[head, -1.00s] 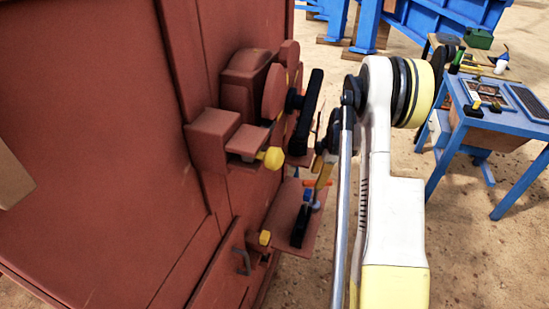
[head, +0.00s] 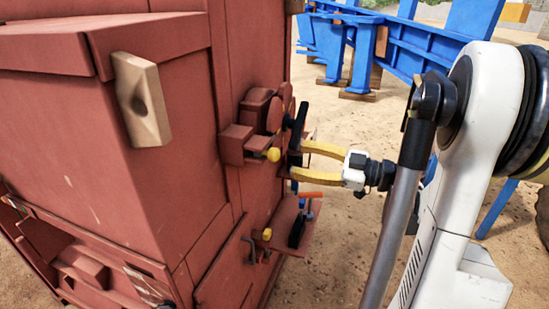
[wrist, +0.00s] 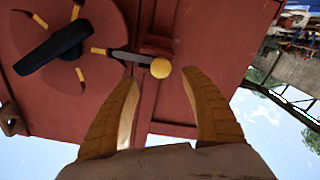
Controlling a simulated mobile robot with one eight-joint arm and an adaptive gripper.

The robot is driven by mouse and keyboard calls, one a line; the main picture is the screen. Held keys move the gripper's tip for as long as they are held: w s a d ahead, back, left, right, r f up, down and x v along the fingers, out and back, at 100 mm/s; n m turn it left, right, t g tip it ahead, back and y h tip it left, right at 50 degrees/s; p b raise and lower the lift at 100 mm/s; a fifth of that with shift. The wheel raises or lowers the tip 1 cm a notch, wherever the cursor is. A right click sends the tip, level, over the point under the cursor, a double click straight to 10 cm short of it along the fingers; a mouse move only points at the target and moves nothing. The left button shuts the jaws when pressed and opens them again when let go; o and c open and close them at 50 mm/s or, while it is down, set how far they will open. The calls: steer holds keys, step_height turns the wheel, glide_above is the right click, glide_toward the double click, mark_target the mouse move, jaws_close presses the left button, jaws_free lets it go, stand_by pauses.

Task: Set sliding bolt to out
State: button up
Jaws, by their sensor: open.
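A red machine housing carries a bracket with a yellow knob (head: 273,154) in the head view. In the wrist view a grey rod ends in a yellow ball knob (wrist: 160,68), just beyond and between my fingertips. A second yellow knob (head: 267,234) sits lower on the housing, beside a dark hook-like handle (head: 248,249). I cannot tell for certain which part is the sliding bolt. My gripper (head: 299,160) is open, its yellow fingers pointing at the housing to the right of the upper knob. It also shows open and empty in the wrist view (wrist: 161,78).
A black bar handle (head: 299,125) stands close to my fingers; it also shows in the wrist view (wrist: 54,46). A small red shelf (head: 312,234) with an orange-handled item (head: 309,194) juts out below. Blue steel frames (head: 440,45) stand behind.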

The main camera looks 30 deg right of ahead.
mark_target(279, 155)
steer(key=b+x, duration=0.1)
steer(key=x, duration=0.6)
steer(key=shift+s, duration=0.1)
steer(key=shift+c, duration=0.2)
jaws_close()
